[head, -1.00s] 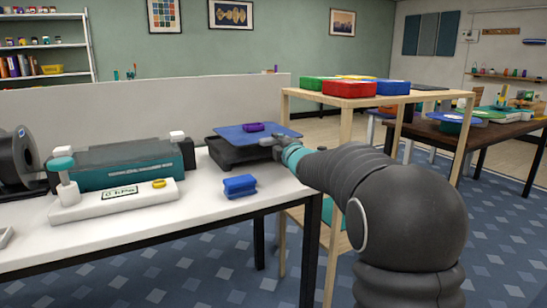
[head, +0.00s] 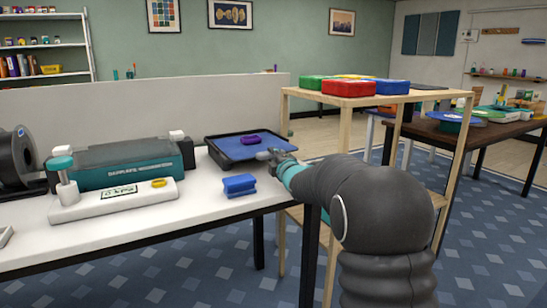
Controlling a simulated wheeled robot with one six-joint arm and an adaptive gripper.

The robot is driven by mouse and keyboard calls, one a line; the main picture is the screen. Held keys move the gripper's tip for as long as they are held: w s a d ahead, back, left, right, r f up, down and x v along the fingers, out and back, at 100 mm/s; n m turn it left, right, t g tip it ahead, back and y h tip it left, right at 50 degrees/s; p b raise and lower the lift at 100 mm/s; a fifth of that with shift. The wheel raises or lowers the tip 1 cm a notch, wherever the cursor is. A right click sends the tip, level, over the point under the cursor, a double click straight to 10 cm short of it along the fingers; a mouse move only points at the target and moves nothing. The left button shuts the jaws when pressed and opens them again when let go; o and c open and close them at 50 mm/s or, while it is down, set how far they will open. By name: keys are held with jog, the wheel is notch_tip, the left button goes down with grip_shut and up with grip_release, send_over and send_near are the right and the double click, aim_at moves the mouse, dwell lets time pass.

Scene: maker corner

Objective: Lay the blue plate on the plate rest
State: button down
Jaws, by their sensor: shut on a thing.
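The blue plate (head: 228,149) lies low over the black plate rest (head: 228,165), roughly level, with the rest's dark rim showing around it. I cannot tell whether the plate touches the rest all over. A small purple ring-like part (head: 249,140) is on top of the plate. My gripper (head: 268,155) is shut on the plate's right front edge. My arm comes in from the right, and the fingertips are small in this view.
A blue block (head: 239,184) sits on the white table (head: 120,228) in front of the rest. A teal and grey machine (head: 128,165) stands to the left. A wooden stand (head: 350,97) with coloured boxes rises behind my arm.

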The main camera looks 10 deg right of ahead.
jog(key=c, duration=1)
grip_release()
jog(key=shift+c, duration=0.2)
jog(key=shift+r+p, duration=0.2)
jog(key=shift+p, duration=0.2)
jog(key=s+d+b, duration=0.2)
jog(key=s, duration=0.9)
jog(key=shift+s+f, duration=0.25)
jog(key=shift+s, duration=0.15)
jog(key=shift+d, duration=0.1)
jog(key=s+f+m+g+h, duration=0.1)
jog(key=s+f+m+g, duration=0.3)
jog(key=s, duration=0.9)
jog(key=s+a+f+m+g+h, duration=0.1)
jog(key=s+f+m+g, duration=0.3)
jog(key=s+m, duration=0.5)
jog(key=s+a+f+m+g+h, duration=0.1)
jog(key=s+f+m+g, duration=0.3)
jog(key=s, duration=1.5)
notch_tip(320, 180, down, 2)
jog(key=m, duration=0.3)
